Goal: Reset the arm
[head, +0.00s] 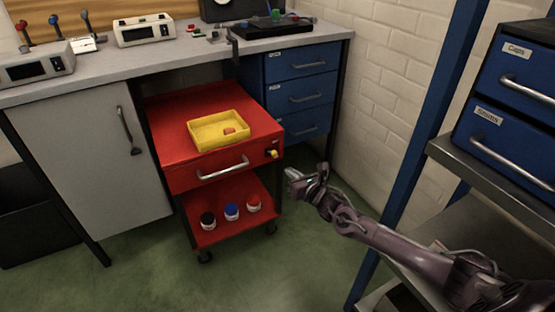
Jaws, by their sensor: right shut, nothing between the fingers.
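My right arm comes in from the lower right, and its gripper (293,179) is shut and empty. It hangs in the air just right of the red cart (165,178) in the picture. The fingers look close to the cart's right side, but I cannot tell the exact gap. My left gripper and arm are not in view.
A yellow tray (200,144) with a small orange piece (229,131) sits on the cart. Jars with black (208,221), blue (231,212) and red (253,203) lids stand on its lower shelf. A shelving rack (424,120) with blue drawers (512,140) stands right. Green floor (270,275) is clear in front.

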